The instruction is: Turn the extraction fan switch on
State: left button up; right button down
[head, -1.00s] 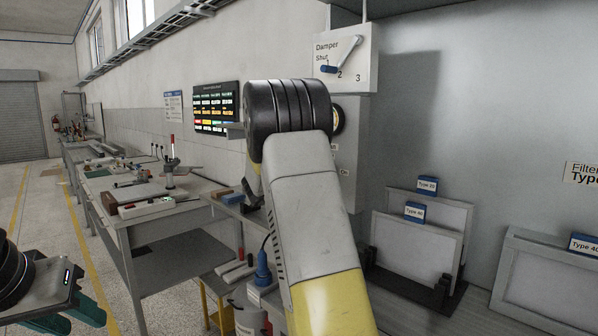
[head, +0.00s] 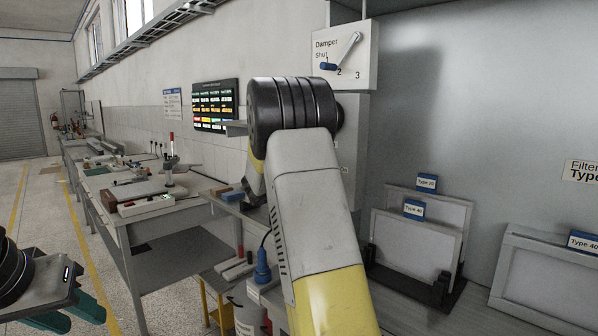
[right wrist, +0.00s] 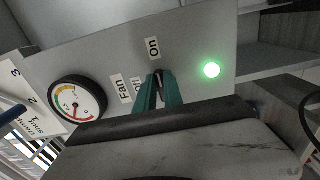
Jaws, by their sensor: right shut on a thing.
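The fan switch (right wrist: 159,74) is a small dark lever on a grey panel (right wrist: 195,45) in the right wrist view. Its tip points towards the "On" label (right wrist: 153,47). The "Off" label is partly covered by my fingers. My right gripper (right wrist: 159,90) is shut on the lever with its green fingers. A green lamp (right wrist: 211,70) on the panel is lit. In the head view my right arm hides the switch and most of the panel. My left gripper (head: 72,312) is at the lower left, with its green fingers apart and empty.
A round gauge (right wrist: 77,103) sits beside the switch. The damper box (head: 345,55), with a blue-handled lever, is above the panel. Filter frames (head: 415,240) stand in a rack at right. A workbench (head: 165,208) with tools runs along the left wall.

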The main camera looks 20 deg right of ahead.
jog(key=shift+f, duration=0.1)
jog(key=c, duration=1.5)
grip_release()
jog(key=shift+o, duration=0.2)
jog(key=shift+a, duration=0.1)
jog(key=v, duration=0.7)
jog(key=shift+s+a, duration=0.15)
jog(key=shift+a, duration=0.15)
